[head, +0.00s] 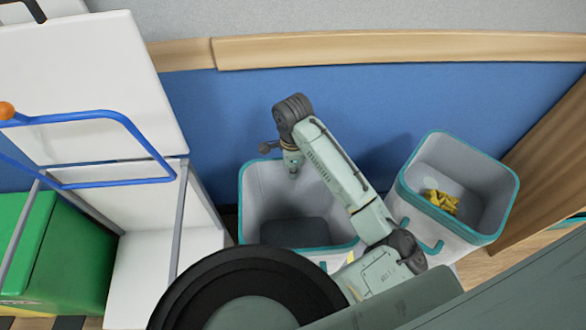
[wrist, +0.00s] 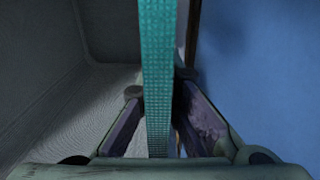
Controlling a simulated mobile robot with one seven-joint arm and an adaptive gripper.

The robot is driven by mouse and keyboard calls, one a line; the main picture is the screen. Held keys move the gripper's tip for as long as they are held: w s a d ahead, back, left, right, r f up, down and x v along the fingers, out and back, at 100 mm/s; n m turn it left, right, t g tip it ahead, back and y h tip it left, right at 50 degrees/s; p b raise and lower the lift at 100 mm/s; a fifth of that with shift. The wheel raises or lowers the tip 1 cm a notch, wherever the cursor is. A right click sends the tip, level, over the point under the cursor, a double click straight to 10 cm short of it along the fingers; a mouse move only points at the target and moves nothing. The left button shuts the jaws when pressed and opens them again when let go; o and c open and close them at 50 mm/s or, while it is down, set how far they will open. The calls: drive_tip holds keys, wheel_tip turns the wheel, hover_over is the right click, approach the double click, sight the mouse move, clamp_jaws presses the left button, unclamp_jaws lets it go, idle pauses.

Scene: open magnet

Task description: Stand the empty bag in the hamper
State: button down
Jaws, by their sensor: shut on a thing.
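A grey open-topped bag (head: 263,200) with a teal rim stands upright at the middle of the head view, against the blue wall; it looks empty, with a dark patch on its floor. My gripper (head: 293,168) reaches down at its back edge. In the wrist view, the teal rim (wrist: 157,60) runs between the two fingers of my gripper (wrist: 158,98), which is shut on it. The grey inside is left of the rim, the blue wall right. I cannot tell which part is the hamper; the bag's lower outside is hidden by my arm and base.
A second grey bin (head: 480,190) with a teal rim stands at the right and holds a crumpled yellow thing (head: 441,201). A white cart with a blue handle (head: 100,183) and a green box (head: 65,255) are at the left. A wooden rail (head: 400,47) crosses the wall.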

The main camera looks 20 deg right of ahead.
drive_tip(key=c, duration=1.8)
unclamp_jaws()
drive_tip(key=shift+d+f+b, duration=0.1)
drive_tip(key=shift+b, duration=0.25)
